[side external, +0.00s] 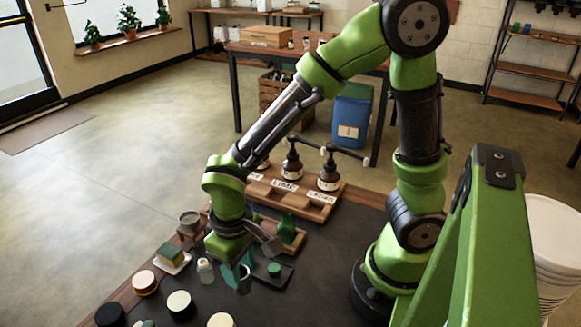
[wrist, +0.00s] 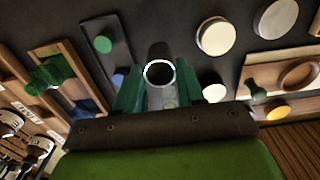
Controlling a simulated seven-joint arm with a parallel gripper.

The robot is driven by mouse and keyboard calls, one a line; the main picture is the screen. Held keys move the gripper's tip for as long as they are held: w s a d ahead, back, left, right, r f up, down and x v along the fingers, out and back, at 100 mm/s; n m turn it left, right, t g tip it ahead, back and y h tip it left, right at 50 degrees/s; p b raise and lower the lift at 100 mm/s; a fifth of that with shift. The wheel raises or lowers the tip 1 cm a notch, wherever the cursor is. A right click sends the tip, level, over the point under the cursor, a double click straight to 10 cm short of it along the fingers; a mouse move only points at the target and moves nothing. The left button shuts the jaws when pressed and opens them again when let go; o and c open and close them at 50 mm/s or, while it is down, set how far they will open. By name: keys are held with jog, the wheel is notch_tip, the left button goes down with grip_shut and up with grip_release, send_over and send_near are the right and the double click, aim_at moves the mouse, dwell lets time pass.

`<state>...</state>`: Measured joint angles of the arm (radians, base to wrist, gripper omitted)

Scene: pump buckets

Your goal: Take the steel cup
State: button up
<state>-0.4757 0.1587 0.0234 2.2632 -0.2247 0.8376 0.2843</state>
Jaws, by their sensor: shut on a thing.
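The steel cup (side external: 244,284) is a small grey metallic cylinder between the teal fingers of my gripper (side external: 236,276) in the side view. In the wrist view, the cup (wrist: 159,74) shows its bright round rim and dark inside. The fingers of my gripper (wrist: 159,92) are shut on it from both sides. The cup is close over the dark mat; whether its bottom touches the mat cannot be told. The fingers hide part of its wall.
Cream-topped round tubs (side external: 180,305) stand at the front left. A small clear bottle (side external: 205,271) is left of my gripper. A dark tray with a green piece (side external: 274,270) is close on the right. Pump bottles (side external: 329,172) stand on a wooden rack behind.

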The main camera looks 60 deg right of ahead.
jog(key=shift+r, duration=1.5)
